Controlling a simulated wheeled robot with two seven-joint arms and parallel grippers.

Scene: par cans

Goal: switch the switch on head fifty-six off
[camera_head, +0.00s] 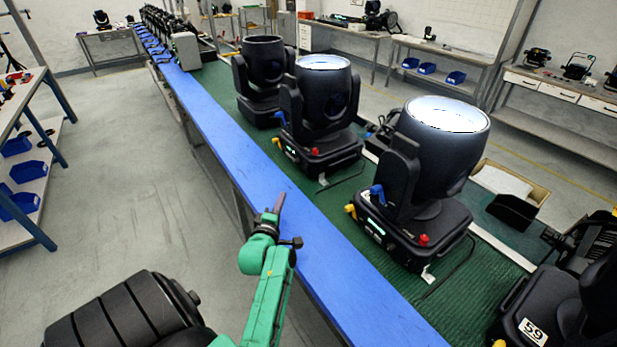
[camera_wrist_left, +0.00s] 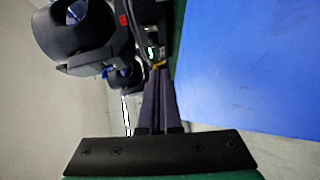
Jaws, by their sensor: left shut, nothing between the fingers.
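Three black moving heads stand in a row on the green mat: a far one with a dark top (camera_head: 264,62), a middle one with a lit top (camera_head: 321,100), and a near one with a lit top (camera_head: 430,165). I cannot read a 56 on any. Red parts show on the middle base (camera_head: 315,151) and near base (camera_head: 424,240); I cannot tell their switch positions. My left gripper (camera_head: 279,203) is shut and empty over the blue strip; its fingers (camera_wrist_left: 159,105) point toward a head (camera_wrist_left: 75,30) in the wrist view.
The blue strip (camera_head: 225,125) runs along the front of the green mat (camera_head: 370,270). Blue and yellow plugs and cables stick out from the bases. A cardboard box (camera_head: 508,185) lies behind the near head. Grey floor is clear at left.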

